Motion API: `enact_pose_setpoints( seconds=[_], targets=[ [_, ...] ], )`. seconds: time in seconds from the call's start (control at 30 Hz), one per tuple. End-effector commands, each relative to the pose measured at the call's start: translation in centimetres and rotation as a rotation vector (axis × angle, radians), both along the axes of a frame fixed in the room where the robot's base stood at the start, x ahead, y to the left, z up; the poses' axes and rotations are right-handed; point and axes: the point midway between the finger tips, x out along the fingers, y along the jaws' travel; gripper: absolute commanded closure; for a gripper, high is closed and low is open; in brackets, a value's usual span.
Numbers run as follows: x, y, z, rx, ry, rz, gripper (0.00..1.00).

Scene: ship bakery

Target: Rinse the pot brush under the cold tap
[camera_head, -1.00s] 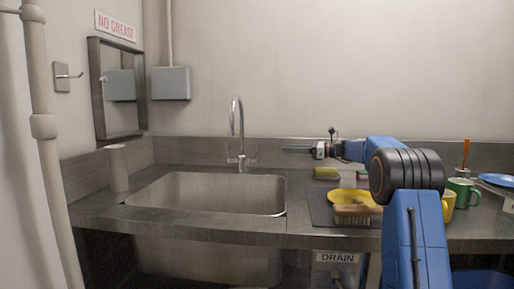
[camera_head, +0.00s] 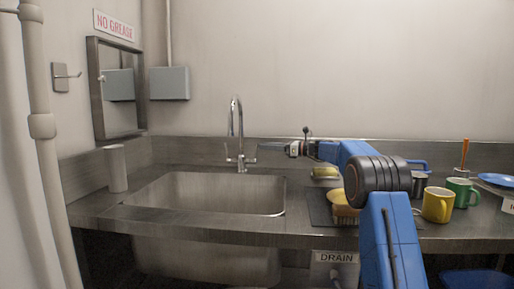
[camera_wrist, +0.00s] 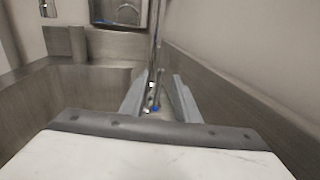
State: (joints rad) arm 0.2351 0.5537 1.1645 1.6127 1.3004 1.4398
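My gripper (camera_head: 266,147) is level beside the tap (camera_head: 240,135), at its right side. In the wrist view its fingers (camera_wrist: 160,85) are apart with nothing held between them. The tap's stem and a small blue-marked part (camera_wrist: 155,108) show between the fingers; I cannot tell if they touch. No running water is visible. A brush with pale bristles (camera_head: 346,221) lies at the front of the dark mat, partly hidden by my arm. An upright orange handle (camera_head: 464,155) stands at the back right. I cannot tell which of these is the pot brush.
The steel sink (camera_head: 205,192) is empty. A yellow dish (camera_head: 338,197), a yellow-green sponge-like block (camera_head: 325,173), a yellow mug (camera_head: 438,205), a green mug (camera_head: 462,191) and a blue plate (camera_head: 497,181) are on the right. A grey cylinder (camera_head: 116,168) stands left of the sink.

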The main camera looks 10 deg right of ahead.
Motion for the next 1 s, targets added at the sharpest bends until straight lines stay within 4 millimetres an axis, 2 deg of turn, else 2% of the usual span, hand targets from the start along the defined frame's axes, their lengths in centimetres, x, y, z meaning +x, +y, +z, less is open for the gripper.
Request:
enact_pose_setpoints(
  seconds=[0.1,0.3,0.73,0.77,0.87,1.0],
  targets=[
    [1.0,1.8,-0.1,0.001,0.002,0.001,0.71],
    [2.1,3.7,-0.1,0.0,0.001,0.0,0.71],
    [2.5,4.4,0.0,-0.001,0.0,0.0,0.71],
    [2.5,4.4,0.0,-0.001,0.0,0.0,0.76],
    [2.5,4.4,0.0,-0.001,0.0,0.0,1.0],
    [2.5,4.4,0.0,0.0,0.001,0.0,1.0]
  ],
)
